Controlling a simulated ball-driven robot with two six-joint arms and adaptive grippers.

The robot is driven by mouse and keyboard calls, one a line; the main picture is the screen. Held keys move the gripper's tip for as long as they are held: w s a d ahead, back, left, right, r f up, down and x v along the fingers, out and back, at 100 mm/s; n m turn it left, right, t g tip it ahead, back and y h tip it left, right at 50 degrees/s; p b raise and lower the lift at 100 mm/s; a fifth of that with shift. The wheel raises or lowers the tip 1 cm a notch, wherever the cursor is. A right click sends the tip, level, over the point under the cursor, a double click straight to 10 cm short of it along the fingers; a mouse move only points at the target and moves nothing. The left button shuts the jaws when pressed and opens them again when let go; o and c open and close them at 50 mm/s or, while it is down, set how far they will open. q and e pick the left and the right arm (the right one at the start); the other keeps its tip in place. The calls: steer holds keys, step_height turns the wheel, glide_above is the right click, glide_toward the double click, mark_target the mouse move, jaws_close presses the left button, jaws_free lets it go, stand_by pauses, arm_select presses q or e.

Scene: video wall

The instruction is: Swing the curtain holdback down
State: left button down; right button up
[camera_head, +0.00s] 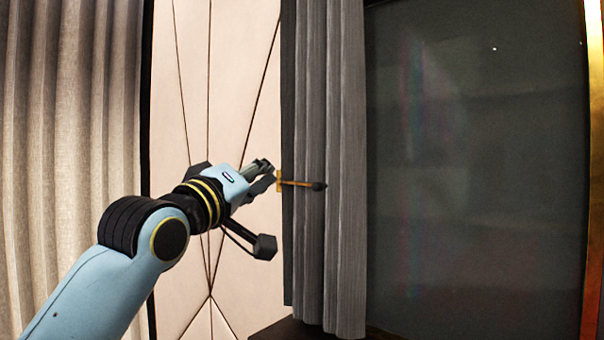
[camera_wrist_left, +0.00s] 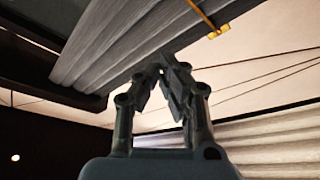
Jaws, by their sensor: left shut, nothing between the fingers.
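The curtain holdback (camera_head: 300,184) is a thin brass arm with a dark knob at its right end. It sticks out level across the grey curtain (camera_head: 345,120) from a small brass mount at the curtain's left edge. It also shows at the top of the left wrist view (camera_wrist_left: 207,20), cut off by the frame edge. My left gripper (camera_head: 268,170) is shut and empty, just left of the mount in the head view. In the left wrist view its fingertips (camera_wrist_left: 165,72) meet below the holdback, with a gap between. My right gripper is not in view.
A large dark screen (camera_head: 475,170) with a gold frame edge (camera_head: 596,150) fills the right side. A pale panelled wall (camera_head: 235,60) stands behind my left arm. Another beige curtain (camera_head: 70,120) hangs at the far left. A dark ledge (camera_head: 300,331) lies below the grey curtain.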

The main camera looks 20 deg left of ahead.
arm_select(q)
steer(key=a+p+x, duration=0.1)
steer(key=p+x, duration=0.1)
steer(key=x, duration=0.8)
steer(key=d+f, duration=0.3)
steer(key=shift+s+d+f+p, duration=0.1)
steer(key=shift+s+d+p, duration=0.25)
steer(key=shift+s, duration=0.05)
